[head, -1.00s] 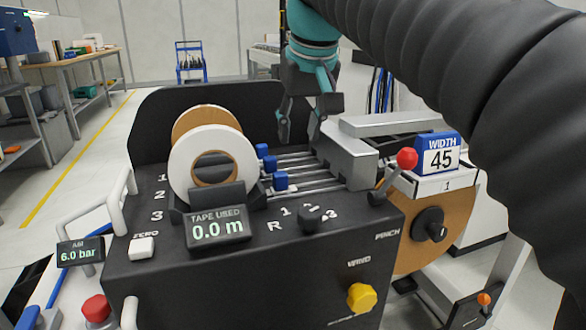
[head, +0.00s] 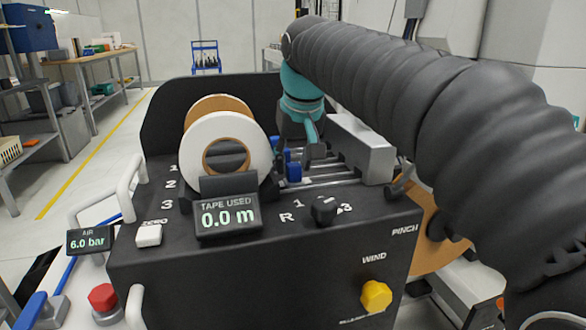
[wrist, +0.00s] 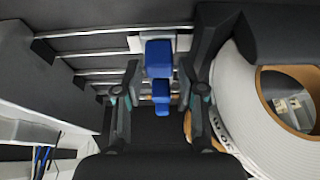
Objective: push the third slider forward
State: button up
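Blue sliders sit on parallel metal rails beside the tape roll. The third slider (head: 294,172) is the one nearest my body in the head view. It appears to be the upper, larger blue block (wrist: 159,57) in the wrist view, with a pale plate under it. Another slider (head: 275,143) sits farther back, and a lower blue block (wrist: 161,95) shows in the wrist view. My gripper (head: 298,155) is over the rails, fingers pointing down and apart. In the wrist view the blue blocks appear between its fingers; I cannot tell whether they touch.
The white tape roll (head: 224,150) stands close on the left of the rails. A grey block (head: 365,150) is at their right end. A black selector knob (head: 323,210) and the tape display (head: 227,216) are in front. A yellow wind knob (head: 376,296) is lower down.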

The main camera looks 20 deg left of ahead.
jog(key=shift+x, duration=0.8)
jog(key=shift+c, duration=0.2)
grip_shut()
jog(key=shift+d, duration=0.1)
